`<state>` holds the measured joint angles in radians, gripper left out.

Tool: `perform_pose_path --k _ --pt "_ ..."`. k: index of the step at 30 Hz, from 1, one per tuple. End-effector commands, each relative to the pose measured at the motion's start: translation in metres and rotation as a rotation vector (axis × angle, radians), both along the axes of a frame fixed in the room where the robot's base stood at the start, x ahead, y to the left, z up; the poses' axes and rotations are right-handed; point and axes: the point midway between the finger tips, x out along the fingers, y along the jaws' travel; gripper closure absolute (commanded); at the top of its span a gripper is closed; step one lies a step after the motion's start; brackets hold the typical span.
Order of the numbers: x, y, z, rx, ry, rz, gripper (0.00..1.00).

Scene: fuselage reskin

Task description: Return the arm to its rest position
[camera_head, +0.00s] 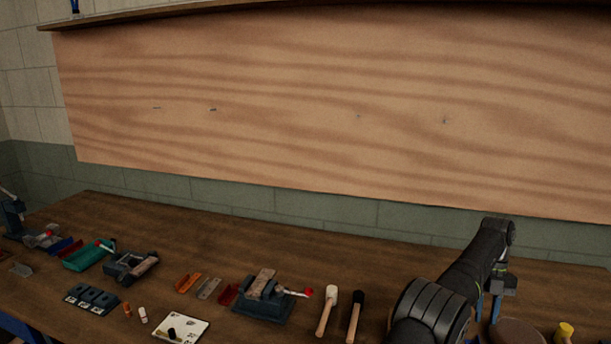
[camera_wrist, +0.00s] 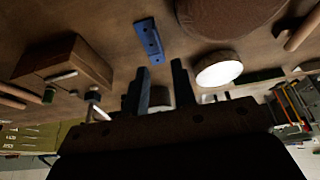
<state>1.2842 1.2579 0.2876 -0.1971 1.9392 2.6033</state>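My arm (camera_head: 465,275) rises at the lower right of the head view, over the right part of the bench. My gripper (camera_wrist: 160,75) shows in the wrist view as two dark fingers standing apart, with nothing visibly held between them. In the head view the gripper is small and partly hidden by the arm, near the bench's right side. A blue bar with holes (camera_wrist: 150,40) lies beyond the fingertips in the wrist view, apart from them as far as I can tell.
The wooden bench (camera_head: 230,235) holds a vise (camera_head: 264,297), two mallets (camera_head: 326,312) (camera_head: 355,317), a green tray (camera_head: 88,255) and a white card (camera_head: 181,328). A wooden block (camera_wrist: 65,65) and a white-topped round thing (camera_wrist: 218,70) lie near my gripper. The bench's back strip is clear.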

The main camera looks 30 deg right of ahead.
Motion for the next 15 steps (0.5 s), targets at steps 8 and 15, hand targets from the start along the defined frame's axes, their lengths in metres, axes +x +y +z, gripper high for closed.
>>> perform_pose_path --k 8,15 --pt "-0.006 0.006 -0.018 0.002 0.001 -0.001 0.76" --pt "-0.015 0.016 -0.05 0.003 0.001 0.0 0.76"
